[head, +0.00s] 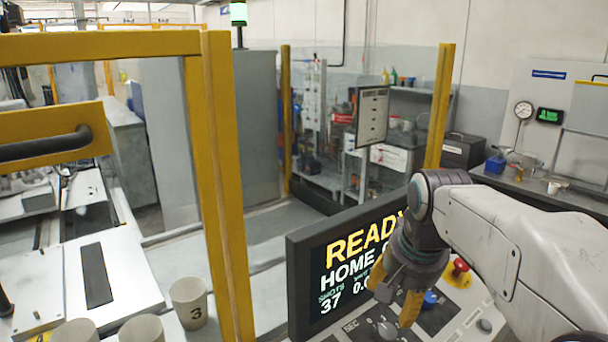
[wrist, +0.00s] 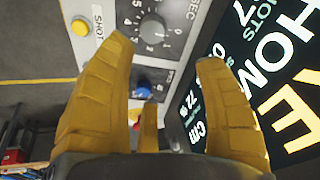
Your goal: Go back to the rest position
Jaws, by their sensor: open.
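My gripper (head: 393,294) hangs over the control panel (head: 458,318) in the head view, just in front of the black display (head: 335,262) and overlapping its right part. In the wrist view my gripper (wrist: 165,85) has its yellow fingers spread apart, with nothing held between them. Below them are a grey dial (wrist: 153,29) with numbers, a blue button (wrist: 143,93) and a yellow button (wrist: 80,27). The display reads READY and HOME, with SHOTS 37. My arm partly hides the display and the panel.
A red mushroom button (head: 459,267) on a yellow base stands right of my gripper. A yellow guard frame (head: 222,190) rises at the left, near a cup marked 3 (head: 189,302) and other cups. A workbench (head: 545,186) runs along the right wall. Open floor lies behind the display.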

